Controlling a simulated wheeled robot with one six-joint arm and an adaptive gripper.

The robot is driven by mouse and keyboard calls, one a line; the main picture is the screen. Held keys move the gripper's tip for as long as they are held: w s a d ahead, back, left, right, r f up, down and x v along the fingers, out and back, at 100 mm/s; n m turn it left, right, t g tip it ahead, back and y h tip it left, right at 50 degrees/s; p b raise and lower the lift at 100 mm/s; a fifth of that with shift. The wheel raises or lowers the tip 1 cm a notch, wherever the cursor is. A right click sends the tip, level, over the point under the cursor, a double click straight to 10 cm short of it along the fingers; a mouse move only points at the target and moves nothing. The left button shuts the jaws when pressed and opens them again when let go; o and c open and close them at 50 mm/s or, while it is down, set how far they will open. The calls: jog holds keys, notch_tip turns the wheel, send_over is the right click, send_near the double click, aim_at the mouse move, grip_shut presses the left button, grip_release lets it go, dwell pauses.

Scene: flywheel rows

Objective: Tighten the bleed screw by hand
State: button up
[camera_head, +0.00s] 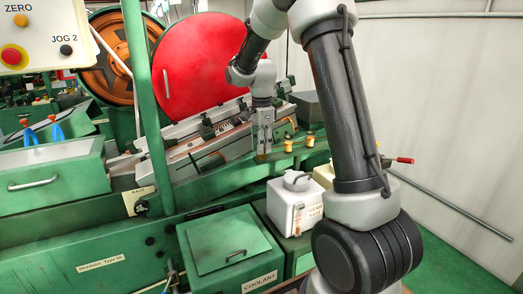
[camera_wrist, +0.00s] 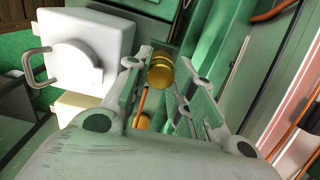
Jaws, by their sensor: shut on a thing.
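My gripper (camera_head: 264,150) points down at the green machine's ledge, left of two brass knobs. In the wrist view its two fingers (camera_wrist: 178,95) are a little apart and shut on a small part, taken as the bleed screw, which the fingers largely hide. One brass knob (camera_head: 288,146) is close to the right of the fingers and a second brass knob (camera_head: 310,141) is further right.
A white container (camera_head: 294,206) with a grey cap stands below the ledge; it also shows in the wrist view (camera_wrist: 85,50). A green coolant box (camera_head: 225,245) is at the front. A red-tipped lever (camera_head: 404,160) sticks out right. A red disc cover (camera_head: 200,65) is behind.

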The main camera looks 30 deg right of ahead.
jog(key=m, duration=0.5)
jog(key=o, duration=0.7)
jog(key=shift+c, duration=0.2)
jog(key=shift+r, duration=0.15)
jog(key=shift+r, duration=1.35)
